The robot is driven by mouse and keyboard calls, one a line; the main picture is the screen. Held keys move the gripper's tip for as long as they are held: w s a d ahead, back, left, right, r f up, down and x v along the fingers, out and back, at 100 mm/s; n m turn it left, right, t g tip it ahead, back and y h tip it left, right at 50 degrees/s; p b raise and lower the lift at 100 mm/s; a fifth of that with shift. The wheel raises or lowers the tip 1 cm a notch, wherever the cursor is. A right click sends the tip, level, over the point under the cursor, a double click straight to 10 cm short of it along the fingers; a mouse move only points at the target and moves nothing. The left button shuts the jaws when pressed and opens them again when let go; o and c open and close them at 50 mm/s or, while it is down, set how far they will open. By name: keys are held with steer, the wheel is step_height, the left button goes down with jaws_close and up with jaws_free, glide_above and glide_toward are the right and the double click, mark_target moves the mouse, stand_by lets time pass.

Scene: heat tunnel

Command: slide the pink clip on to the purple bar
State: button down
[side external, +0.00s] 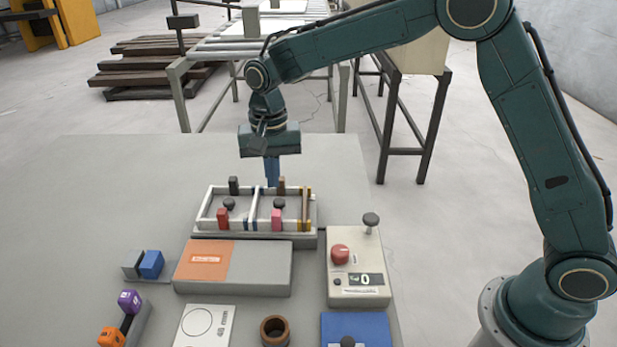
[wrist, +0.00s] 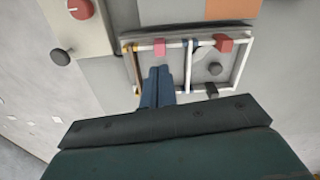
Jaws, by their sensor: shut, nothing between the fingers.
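The pink clip (side external: 277,219) is on the near rail of a white frame, in its right compartment; the wrist view shows it too (wrist: 159,47). My gripper (side external: 272,182) points down over the far side of that compartment, and its blue fingers (wrist: 158,72) are together and empty. In the wrist view the fingertips are apart from the clip in the picture. I cannot make out a clearly purple bar; the frame (side external: 205,205) has white rails with dark blue bands, and a brown-gold bar (side external: 305,205) at its right end.
A red block (side external: 222,218) is on the near rail of the left compartment. Dark knobs (side external: 229,204) stand inside the frame. A grey-orange box (side external: 260,268), a control box with a red button (side external: 340,254) and a purple cube (side external: 130,300) are nearer.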

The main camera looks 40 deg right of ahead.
step_height(320, 180, up, 10)
steer(key=shift+f, duration=0.25)
steer(key=s+d+r+n+t, duration=0.1)
steer(key=s+d+r+n, duration=0.1)
steer(key=s+d+r, duration=0.35)
steer(key=s+d+r+n+t, duration=0.2)
steer(key=s+d, duration=0.1)
steer(key=s, duration=0.6)
steer(key=s+d+f+n+t, duration=0.1)
steer(key=s+d+f, duration=0.1)
steer(key=s, duration=0.6)
steer(key=s+d+f+n+t, duration=0.1)
steer(key=s+d+f+n, duration=0.1)
steer(key=s, duration=0.7)
steer(key=shift+d+f+t, duration=0.3)
steer(key=shift+d+f, duration=0.05)
steer(key=shift+d, duration=0.2)
